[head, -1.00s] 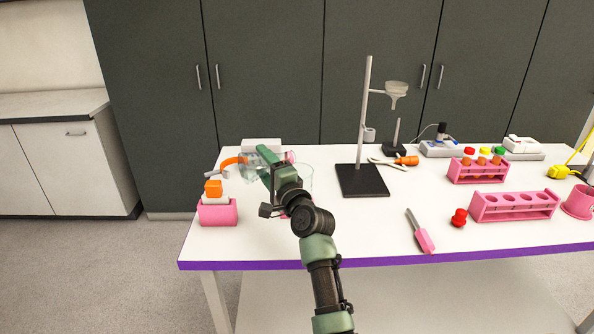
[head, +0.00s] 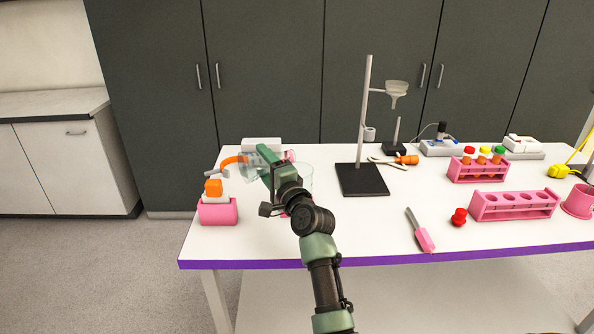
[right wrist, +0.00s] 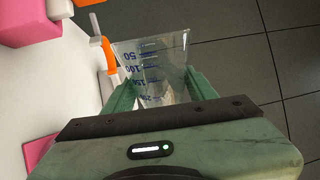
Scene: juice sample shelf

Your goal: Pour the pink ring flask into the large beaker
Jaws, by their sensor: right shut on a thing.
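My left gripper is not in view.
A pink box (head: 218,213) with an orange-topped item stands at the front left. An orange-handled tool (head: 233,160) lies behind the flask. A black-based stand (head: 362,181) is right of the beaker. Pink racks (head: 514,206) are farther right.

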